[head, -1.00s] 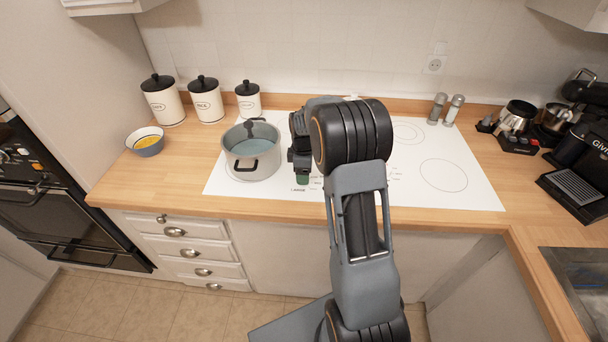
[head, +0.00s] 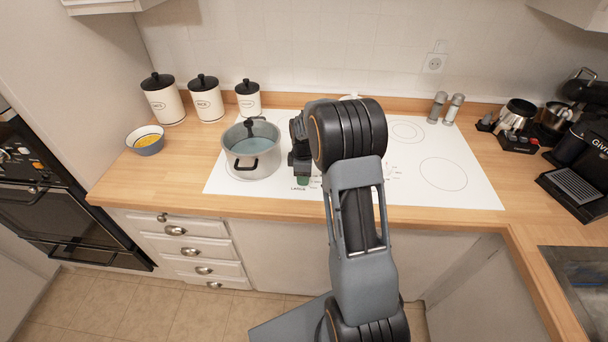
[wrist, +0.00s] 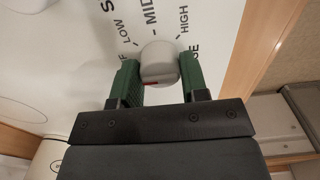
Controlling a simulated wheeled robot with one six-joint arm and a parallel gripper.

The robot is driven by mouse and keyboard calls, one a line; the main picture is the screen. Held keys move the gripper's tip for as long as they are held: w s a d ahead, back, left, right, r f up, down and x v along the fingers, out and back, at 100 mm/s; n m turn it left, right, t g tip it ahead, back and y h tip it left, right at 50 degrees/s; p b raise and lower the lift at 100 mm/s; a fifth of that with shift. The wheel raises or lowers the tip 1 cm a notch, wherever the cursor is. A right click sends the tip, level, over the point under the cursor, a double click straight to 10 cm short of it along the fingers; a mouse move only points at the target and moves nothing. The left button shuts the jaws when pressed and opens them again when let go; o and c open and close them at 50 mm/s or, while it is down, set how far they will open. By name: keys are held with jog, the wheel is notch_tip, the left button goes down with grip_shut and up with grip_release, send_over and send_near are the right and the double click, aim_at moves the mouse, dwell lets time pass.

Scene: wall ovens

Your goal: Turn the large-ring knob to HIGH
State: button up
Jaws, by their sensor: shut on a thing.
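The knob (wrist: 158,62) is a round, pale grey cap on the white cooktop (wrist: 75,65), with a small red mark on the side towards my gripper. Dial words LOW, MID and HIGH are printed beyond it in the wrist view; another word is partly covered. My gripper (wrist: 157,82) has one green finger on each side of the knob and is shut on it. In the head view my gripper (head: 302,181) is at the front edge of the cooktop, just right of the pot, beside the printed word LARGE. My arm and gripper hide the knob there.
A grey pot (head: 252,152) of bluish liquid stands on the cooktop, close left of my gripper. Canisters (head: 205,102) and a bowl (head: 146,142) are on the left counter. Shakers (head: 446,108) and a coffee machine (head: 580,150) are at right. The cooktop's right side is clear.

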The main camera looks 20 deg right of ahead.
jog(key=shift+c, duration=1)
jog(key=shift+m, duration=0.3)
jog(key=m+b, duration=0.2)
jog(key=m, duration=0.3)
jog(key=shift+f+m, duration=0.1)
jog(key=shift+m, duration=0.2)
jog(key=m+b, duration=0.1)
jog(key=m, duration=1)
jog(key=shift+b, duration=0.35)
jog(key=m, duration=0.3)
jog(key=shift+m, duration=0.3)
jog(key=m+b, duration=0.1)
jog(key=m, duration=0.5)
jog(key=shift+s+m, duration=0.1)
jog(key=shift+m, duration=0.2)
